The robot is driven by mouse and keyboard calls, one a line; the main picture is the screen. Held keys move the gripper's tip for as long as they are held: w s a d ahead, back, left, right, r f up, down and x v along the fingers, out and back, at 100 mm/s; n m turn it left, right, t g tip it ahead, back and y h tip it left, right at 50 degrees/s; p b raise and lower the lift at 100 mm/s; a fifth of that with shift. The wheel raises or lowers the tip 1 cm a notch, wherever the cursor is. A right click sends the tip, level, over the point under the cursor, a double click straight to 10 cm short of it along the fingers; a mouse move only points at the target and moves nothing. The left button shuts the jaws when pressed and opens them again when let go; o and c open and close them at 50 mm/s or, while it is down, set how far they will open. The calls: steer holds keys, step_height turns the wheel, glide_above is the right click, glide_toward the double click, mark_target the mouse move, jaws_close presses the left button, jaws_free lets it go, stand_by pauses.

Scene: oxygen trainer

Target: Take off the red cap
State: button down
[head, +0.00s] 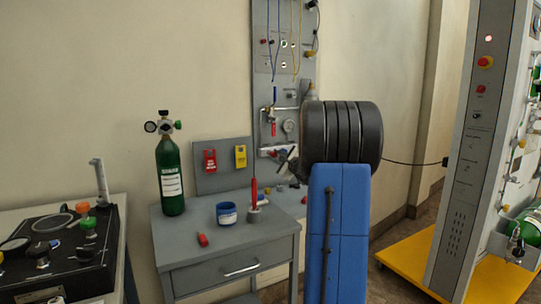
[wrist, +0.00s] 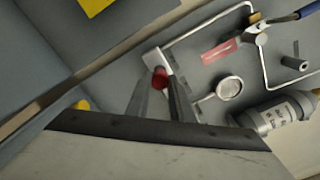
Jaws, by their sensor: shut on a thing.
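The red cap (wrist: 159,76) shows in the wrist view as a small round red piece at a pale bracket (wrist: 151,60) on the grey wall panel. My gripper (wrist: 158,84) is shut on it, one finger at each side. The fingers partly cover the cap. I cannot tell whether the cap is still seated on its fitting. In the head view my gripper (head: 283,157) is at the lower part of the panel (head: 262,85), left of my dark wrist.
A round gauge (wrist: 229,88), bent pipes and a grey cylinder (wrist: 277,114) sit close right of my gripper. In the head view a grey table (head: 228,245) holds a green oxygen cylinder (head: 170,175), a blue cup (head: 227,214) and a red-handled tool (head: 254,194).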

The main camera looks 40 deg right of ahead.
steer(key=shift+v, duration=0.95)
